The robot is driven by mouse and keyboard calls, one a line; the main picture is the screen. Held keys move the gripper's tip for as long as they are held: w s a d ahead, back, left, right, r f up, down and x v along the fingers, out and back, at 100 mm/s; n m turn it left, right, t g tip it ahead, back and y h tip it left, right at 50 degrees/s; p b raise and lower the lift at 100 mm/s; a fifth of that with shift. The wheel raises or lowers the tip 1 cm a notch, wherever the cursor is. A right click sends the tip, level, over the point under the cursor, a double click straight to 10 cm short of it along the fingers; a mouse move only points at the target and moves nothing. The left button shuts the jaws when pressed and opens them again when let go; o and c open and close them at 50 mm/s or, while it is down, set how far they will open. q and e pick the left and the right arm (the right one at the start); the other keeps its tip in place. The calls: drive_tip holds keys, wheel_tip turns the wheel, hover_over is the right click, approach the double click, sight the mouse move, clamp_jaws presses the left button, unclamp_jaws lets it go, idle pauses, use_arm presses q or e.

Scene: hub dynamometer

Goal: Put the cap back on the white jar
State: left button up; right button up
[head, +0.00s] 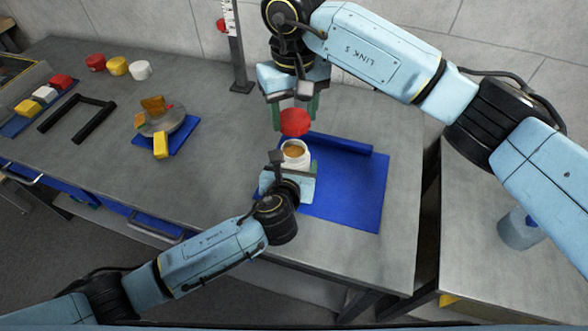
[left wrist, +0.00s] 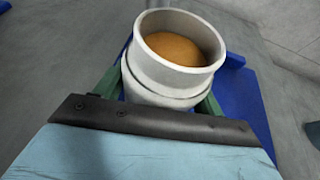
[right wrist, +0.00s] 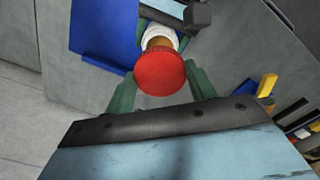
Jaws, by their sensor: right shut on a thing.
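The white jar (head: 303,163) is uncapped and upright over the blue mat (head: 352,190), with orange-brown contents at its mouth. My left gripper (head: 291,172) is closed around it from the front; the left wrist view shows green fingers on both sides of the jar (left wrist: 172,78). The red cap (head: 295,123) is between the fingertips of my right gripper (head: 295,112), just above and behind the jar's mouth, apart from it. In the right wrist view the cap (right wrist: 160,72) hides part of the jar. Whether the jar's base touches the mat is hidden.
Red, yellow and white caps (head: 117,66) stand at the back left, near a black frame (head: 77,120). A ruled post (head: 237,50) stands behind. The table's middle is clear.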

use_arm(q)
drive_tip(key=c, duration=1)
drive_tip(key=shift+o, duration=0.2)
use_arm(e)
hover_over(294, 154)
drive_tip(key=shift+f, duration=2.55)
drive_tip(key=shift+f, duration=0.1)
drive_tip(key=shift+f, duration=0.75)
drive_tip(key=shift+f, duration=0.6)
